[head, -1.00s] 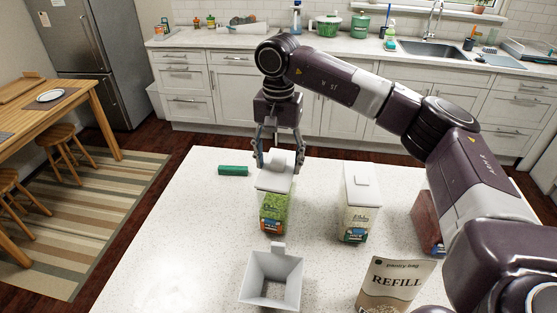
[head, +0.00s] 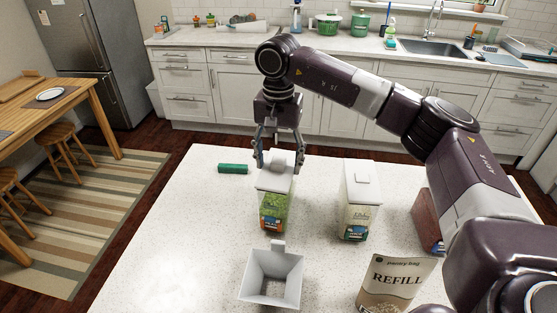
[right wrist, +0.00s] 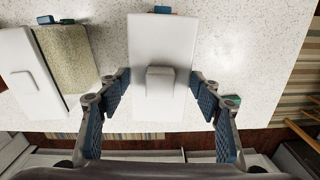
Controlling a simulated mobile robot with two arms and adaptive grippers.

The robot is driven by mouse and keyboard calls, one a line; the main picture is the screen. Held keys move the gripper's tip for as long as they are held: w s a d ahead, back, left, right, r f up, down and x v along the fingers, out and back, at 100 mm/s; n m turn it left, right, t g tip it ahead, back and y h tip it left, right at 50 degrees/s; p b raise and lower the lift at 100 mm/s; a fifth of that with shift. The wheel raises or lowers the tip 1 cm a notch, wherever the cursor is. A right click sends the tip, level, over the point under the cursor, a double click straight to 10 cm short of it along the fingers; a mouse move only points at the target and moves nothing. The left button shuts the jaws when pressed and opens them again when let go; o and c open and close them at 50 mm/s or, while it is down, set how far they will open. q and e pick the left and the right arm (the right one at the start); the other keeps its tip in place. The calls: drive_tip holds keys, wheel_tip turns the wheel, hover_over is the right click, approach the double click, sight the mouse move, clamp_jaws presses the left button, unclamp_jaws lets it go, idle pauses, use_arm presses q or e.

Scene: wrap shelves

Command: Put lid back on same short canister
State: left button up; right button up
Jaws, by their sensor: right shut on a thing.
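A clear canister with green contents (head: 272,212) stands upright on the white table, with a white lid (head: 276,179) at its top. My right gripper (head: 277,160) is above this canister, pointing down, its fingers on either side of the lid's raised knob. In the right wrist view the white lid (right wrist: 161,50) fills the space between the fingers and covers the canister below. I cannot tell whether the lid is fully seated. A second canister (head: 357,212) with pale contents and a white lid stands to the right. My left gripper is not in view.
A grey square funnel (head: 254,280) stands in front of the green-filled canister. A refill bag (head: 396,284) is at the front right. A green cylinder (head: 233,169) lies at the back left. A reddish-brown block (head: 424,220) is at the right. The table's left side is clear.

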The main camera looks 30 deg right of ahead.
drive_tip(key=shift+f, duration=0.25)
idle(0.3)
drive_tip(key=o, duration=1.3)
drive_tip(key=shift+c, duration=0.2)
drive_tip(key=o, duration=0.6)
drive_tip(key=shift+r+p, duration=2.25)
drive_tip(key=shift+r, duration=1.3)
